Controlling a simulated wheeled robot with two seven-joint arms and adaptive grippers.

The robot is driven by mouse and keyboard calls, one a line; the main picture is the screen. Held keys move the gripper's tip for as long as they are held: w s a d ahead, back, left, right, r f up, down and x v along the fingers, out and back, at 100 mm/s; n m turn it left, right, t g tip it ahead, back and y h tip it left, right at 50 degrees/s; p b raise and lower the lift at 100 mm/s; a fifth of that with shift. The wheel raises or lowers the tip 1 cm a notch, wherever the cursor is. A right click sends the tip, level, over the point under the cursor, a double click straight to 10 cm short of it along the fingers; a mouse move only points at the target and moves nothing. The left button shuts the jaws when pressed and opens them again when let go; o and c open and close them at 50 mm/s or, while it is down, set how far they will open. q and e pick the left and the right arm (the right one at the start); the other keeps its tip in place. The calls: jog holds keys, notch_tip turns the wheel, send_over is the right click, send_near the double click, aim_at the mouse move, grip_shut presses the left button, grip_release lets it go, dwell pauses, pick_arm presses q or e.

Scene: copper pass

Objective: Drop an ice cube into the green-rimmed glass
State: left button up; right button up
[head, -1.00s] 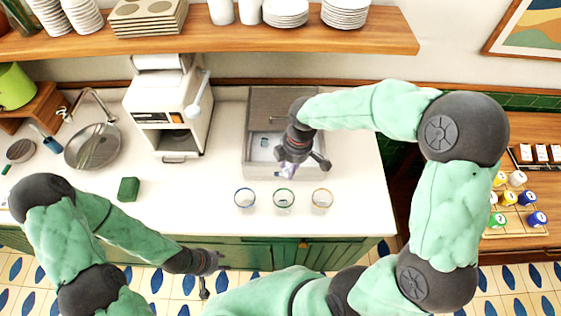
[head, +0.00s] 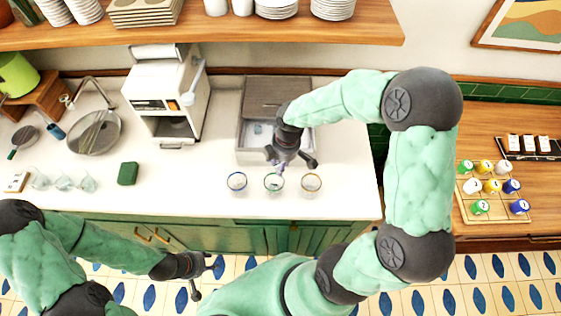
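The green-rimmed glass (head: 274,184) stands upright on the counter, between a blue-rimmed glass (head: 237,182) and an amber-rimmed glass (head: 311,183). My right gripper (head: 287,164) points down just above and behind the green-rimmed glass. A small pale bluish-purple shape shows at its fingertips; I cannot tell whether it is an ice cube or part of the fingers, nor whether they are closed. The grey ice bin (head: 242,152) is behind the gripper, with a pale bluish piece (head: 258,128) inside. My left gripper (head: 207,280) is open and empty in front of the counter.
A white machine (head: 165,100), a pan (head: 96,133) and a green sponge (head: 128,173) are on the counter's left. Several clear glasses (head: 63,182) stand at far left. A wooden shelf (head: 200,36) spans above.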

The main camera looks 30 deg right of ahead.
jog(key=shift+f+b, duration=0.7)
jog(key=shift+f, duration=0.55)
jog(key=o, duration=0.9)
jog(key=shift+o, duration=0.2)
jog(key=shift+r, duration=0.15)
notch_tip(320, 180, up, 12)
jog(key=d, duration=0.1)
jog(key=shift+s, duration=0.35)
jog(key=shift+d+f, duration=0.1)
jog(key=shift+f, duration=0.1)
